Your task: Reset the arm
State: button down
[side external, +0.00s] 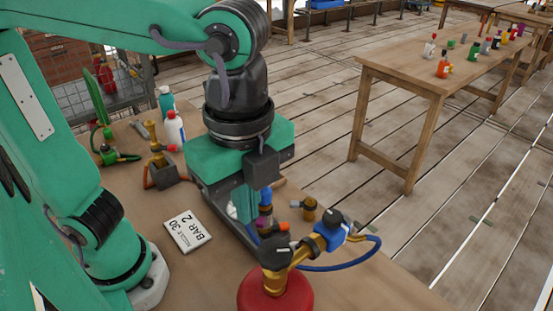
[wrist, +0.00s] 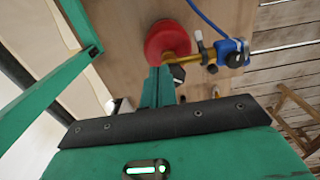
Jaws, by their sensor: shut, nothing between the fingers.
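My gripper (side external: 250,236) points down over the workbench (side external: 345,285), behind the red-based brass assembly in the side view. Its fingers are together with nothing between them; in the wrist view the shut fingers (wrist: 160,86) end close to the red base (wrist: 168,40). The brass assembly (side external: 297,257) stands on its red round base (side external: 275,292) and carries black knobs and a blue fitting (side external: 330,236) with a blue hose. The blue fitting also shows in the wrist view (wrist: 232,52). Whether the fingertips touch anything is hard to tell.
A small brass fitting (side external: 309,208) and a purple-and-blue piece (side external: 265,205) are close to my fingers. A lettered white plate (side external: 188,231), a white bottle (side external: 174,130) and a teal bottle (side external: 166,103) are left. A second table (side external: 410,75) with several small items stands behind.

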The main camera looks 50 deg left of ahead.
jog(key=shift+r, duration=0.7)
jog(key=w+a+f+n+t, duration=0.2)
jog(key=a+f+n, duration=0.1)
jog(key=a+n, duration=0.6)
jog(key=w+a+f+n+t, duration=0.3)
jog(key=a+n, duration=0.6)
jog(key=a, duration=0.5)
jog(key=shift+f+t, duration=0.2)
jog(key=shift+t, duration=0.1)
